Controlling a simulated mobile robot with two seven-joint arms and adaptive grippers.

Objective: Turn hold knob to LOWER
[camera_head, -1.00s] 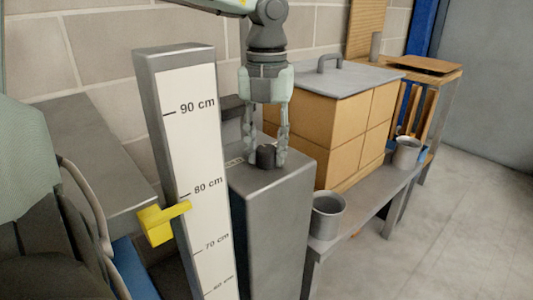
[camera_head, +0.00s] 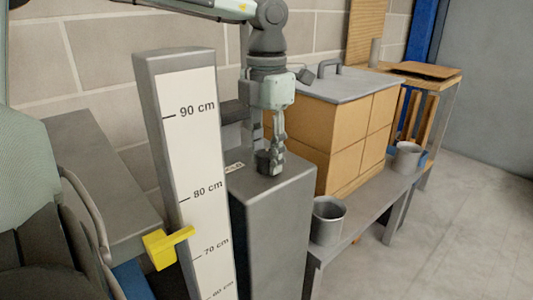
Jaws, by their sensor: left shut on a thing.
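A small dark knob (camera_head: 265,161) stands on top of the grey metal pedestal (camera_head: 275,230). My left gripper (camera_head: 270,158) comes down from above and is shut on the knob. Its fingers line up nearly one behind the other, so part of the knob is hidden. A small white label (camera_head: 234,168) lies beside the knob on the pedestal top; its lettering is too small to read. A white height scale (camera_head: 200,160) stands to the left, with a yellow pointer (camera_head: 167,247) between the 80 cm and 70 cm marks. My right gripper is not in view.
A tan tiled box (camera_head: 345,135) with a grey handled lid stands on a grey bench (camera_head: 370,205) at the right. Metal cups (camera_head: 328,220) stand on that bench. A grey surface (camera_head: 85,180) lies left of the scale. The floor at the right is clear.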

